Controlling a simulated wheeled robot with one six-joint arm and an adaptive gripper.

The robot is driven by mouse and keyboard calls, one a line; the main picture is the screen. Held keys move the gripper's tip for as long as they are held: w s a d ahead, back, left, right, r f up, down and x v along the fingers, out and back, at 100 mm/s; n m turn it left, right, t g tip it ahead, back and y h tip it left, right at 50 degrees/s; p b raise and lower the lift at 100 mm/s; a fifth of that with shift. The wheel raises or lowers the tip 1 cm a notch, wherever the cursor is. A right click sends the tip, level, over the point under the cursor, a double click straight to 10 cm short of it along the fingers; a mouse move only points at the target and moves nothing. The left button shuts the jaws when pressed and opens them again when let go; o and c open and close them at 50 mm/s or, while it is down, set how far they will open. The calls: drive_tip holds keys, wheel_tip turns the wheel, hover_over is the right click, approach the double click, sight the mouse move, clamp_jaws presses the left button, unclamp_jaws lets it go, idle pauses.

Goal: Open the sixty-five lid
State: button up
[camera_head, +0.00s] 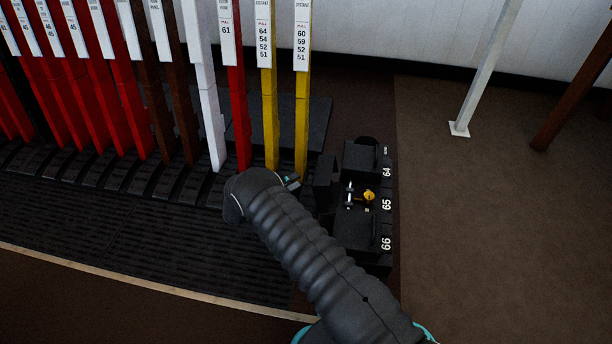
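The black box (347,232) with white labels 64, 65 and 66 stands right of the levers. Its middle section, beside the label 65 (387,204), shows a yellow part (369,195) and small silver parts (349,194), with no lid covering them. The sections at 64 and 66 have black tops. My arm reaches from the bottom right and bends at the left of the box. My gripper (322,184) appears as a dark shape at the box's left side, beyond a teal ring. I cannot separate it from a raised lid there, and its fingers are not clear.
A row of red, brown, white and yellow levers (271,120) stands close behind and left of my arm. A white post (483,75) and a brown post (575,95) stand at the right. The brown floor (490,230) right of the box is clear.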

sight(306, 175)
drive_tip(key=x, duration=0.5)
drive_tip(key=shift+w+d, duration=0.15)
drive_tip(key=shift+d, duration=0.1)
clamp_jaws()
